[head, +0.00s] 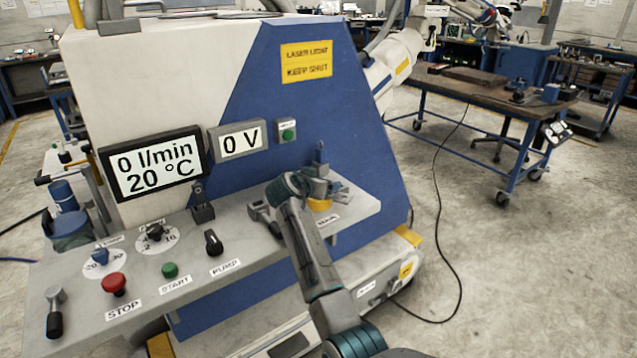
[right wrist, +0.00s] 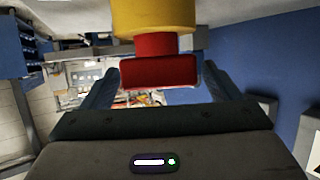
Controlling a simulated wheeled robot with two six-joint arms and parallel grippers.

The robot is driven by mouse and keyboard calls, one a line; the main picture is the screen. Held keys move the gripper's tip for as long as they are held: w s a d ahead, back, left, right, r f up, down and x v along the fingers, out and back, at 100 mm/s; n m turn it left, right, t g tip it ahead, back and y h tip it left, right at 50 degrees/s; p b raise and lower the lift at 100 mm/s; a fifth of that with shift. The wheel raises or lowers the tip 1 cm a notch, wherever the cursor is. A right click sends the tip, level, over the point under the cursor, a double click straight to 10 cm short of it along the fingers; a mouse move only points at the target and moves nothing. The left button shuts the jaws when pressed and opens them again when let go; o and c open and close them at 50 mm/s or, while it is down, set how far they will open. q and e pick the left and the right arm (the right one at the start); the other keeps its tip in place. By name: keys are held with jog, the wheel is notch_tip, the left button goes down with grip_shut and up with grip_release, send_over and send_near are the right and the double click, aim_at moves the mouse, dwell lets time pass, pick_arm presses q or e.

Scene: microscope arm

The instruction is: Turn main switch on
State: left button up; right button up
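The main switch shows in the right wrist view as a red knob (right wrist: 158,70) on a yellow base (right wrist: 155,17). In the head view only its yellow part (head: 320,205) shows, at the right end of the control panel, with the rest hidden by my gripper. My right gripper (head: 320,180) is at the switch. In the right wrist view its two fingers stand apart, one on each side of the red knob, with gaps visible between. It is open. My left gripper is not in view.
The grey panel (head: 235,265) also carries a red stop button (head: 115,284), a green start button (head: 170,270) and a black pump knob (head: 213,242). Displays read 0 l/min, 20 °C (head: 152,165) and 0 V (head: 240,140). The machine's blue wall (head: 345,130) rises behind the switch.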

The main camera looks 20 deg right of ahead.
jog(key=shift+s+a+r, duration=0.1)
jog(key=shift+s+a, duration=0.2)
jog(key=shift+a, duration=0.1)
jog(key=shift+s+a+r+b, duration=0.2)
jog(key=shift+s+a+b, duration=0.15)
jog(key=shift+s+a, duration=0.15)
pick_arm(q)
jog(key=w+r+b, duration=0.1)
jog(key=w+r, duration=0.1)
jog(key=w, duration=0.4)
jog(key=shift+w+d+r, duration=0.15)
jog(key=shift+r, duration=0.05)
pick_arm(e)
jog(key=v, duration=0.8)
jog(key=shift+r, duration=0.2)
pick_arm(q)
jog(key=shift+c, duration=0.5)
pick_arm(e)
jog(key=shift+s, duration=0.1)
